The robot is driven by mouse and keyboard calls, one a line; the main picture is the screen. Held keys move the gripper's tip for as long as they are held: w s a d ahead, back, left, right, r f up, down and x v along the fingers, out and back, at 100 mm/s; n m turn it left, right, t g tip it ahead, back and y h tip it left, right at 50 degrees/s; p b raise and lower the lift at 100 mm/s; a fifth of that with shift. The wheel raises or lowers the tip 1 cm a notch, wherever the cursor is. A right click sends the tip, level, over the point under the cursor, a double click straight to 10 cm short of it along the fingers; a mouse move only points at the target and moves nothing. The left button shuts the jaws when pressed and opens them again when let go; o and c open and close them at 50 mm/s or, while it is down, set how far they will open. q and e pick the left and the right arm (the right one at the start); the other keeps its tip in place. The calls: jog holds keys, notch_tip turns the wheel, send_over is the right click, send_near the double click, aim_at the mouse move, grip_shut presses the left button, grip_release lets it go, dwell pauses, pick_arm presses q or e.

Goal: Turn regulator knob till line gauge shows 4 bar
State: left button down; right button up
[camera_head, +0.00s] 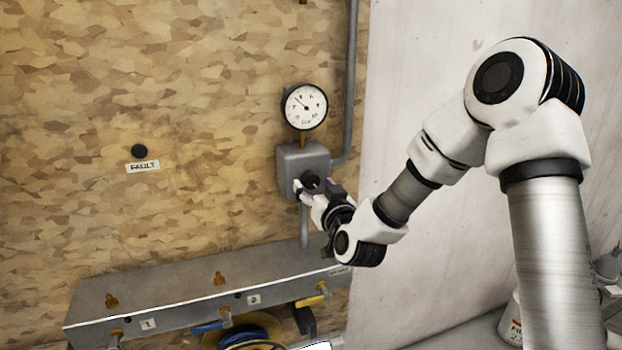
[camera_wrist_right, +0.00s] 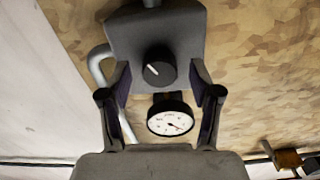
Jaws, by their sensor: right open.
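A round white line gauge (camera_head: 305,107) stands above a grey regulator box (camera_head: 291,163) on the wall. Its needle points to the upper left; the exact reading is too small to tell. It also shows upside down in the right wrist view (camera_wrist_right: 170,119). The black regulator knob (camera_wrist_right: 158,66), with a white pointer mark, is on the box's front; it also shows in the head view (camera_head: 310,180). My right gripper (camera_head: 312,190) is open at the knob. In the right wrist view its fingers (camera_wrist_right: 159,82) stand on either side, with visible gaps. My left gripper is out of view.
A grey pipe (camera_head: 351,80) rises right of the gauge. A black button (camera_head: 139,151) labelled FAULT is left. Containers stand at the lower right.

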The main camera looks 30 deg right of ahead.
jog(key=shift+w+d+r, duration=0.1)
jog(key=shift+w+d, duration=0.15)
jog(key=shift+w, duration=0.35)
jog(key=shift+s, duration=0.1)
jog(key=c, duration=1.1)
jog(key=shift+f+b, duration=0.2)
jog(key=shift+b, duration=0.15)
jog(key=shift+c, duration=0.2)
jog(key=m+b, duration=0.4)
jog(key=shift+a+f, duration=0.1)
jog(key=shift+m+b, duration=0.3)
jog(key=shift+m, duration=0.3)
jog(key=shift+r, duration=0.3)
